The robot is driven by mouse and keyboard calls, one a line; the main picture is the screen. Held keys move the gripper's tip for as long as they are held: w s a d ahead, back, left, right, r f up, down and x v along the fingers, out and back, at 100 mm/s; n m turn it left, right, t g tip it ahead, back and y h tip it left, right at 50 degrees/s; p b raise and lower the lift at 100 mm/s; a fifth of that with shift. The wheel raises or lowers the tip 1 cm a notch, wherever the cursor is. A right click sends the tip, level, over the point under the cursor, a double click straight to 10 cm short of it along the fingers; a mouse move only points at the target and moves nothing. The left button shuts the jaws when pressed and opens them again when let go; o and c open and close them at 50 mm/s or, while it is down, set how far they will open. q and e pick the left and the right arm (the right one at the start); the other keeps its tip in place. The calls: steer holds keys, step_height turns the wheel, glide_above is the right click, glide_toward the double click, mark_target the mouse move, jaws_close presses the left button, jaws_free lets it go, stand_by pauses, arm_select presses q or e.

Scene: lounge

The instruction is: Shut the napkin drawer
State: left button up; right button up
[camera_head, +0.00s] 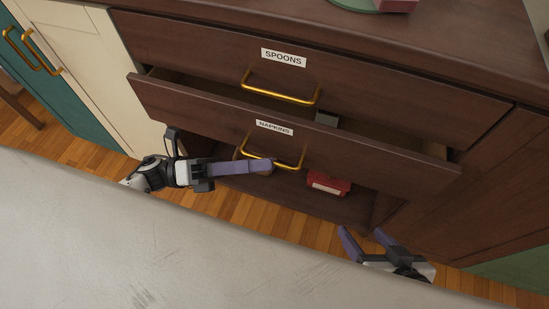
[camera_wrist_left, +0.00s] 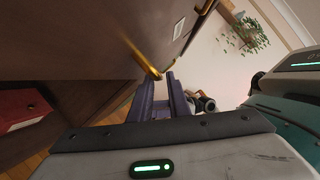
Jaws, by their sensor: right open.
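The napkin drawer (camera_head: 350,158) is dark brown, carries a NAPKINS label (camera_head: 274,128), and stands pulled out below the spoons drawer. Its brass handle (camera_head: 292,167) is on the front, and the handle also shows in the left wrist view (camera_wrist_left: 146,65). My left gripper (camera_head: 268,166) has its purple fingertips at this handle; whether they grip it is unclear. My right gripper (camera_head: 360,236) is open and empty, lower right, apart from the drawer.
The spoons drawer (camera_head: 390,95) above appears shut. A red box (camera_head: 328,184) lies on the open shelf below. A small grey object (camera_head: 326,119) is inside the napkin drawer. A pale surface (camera_head: 150,250) fills the foreground. Wood floor (camera_head: 235,208) lies between it and the cabinet.

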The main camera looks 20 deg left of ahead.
mark_target(275, 162)
arm_select(q)
steer(key=shift+x, duration=1.7)
steer(key=shift+c, duration=0.2)
jaws_close()
steer(key=shift+w+a, duration=0.1)
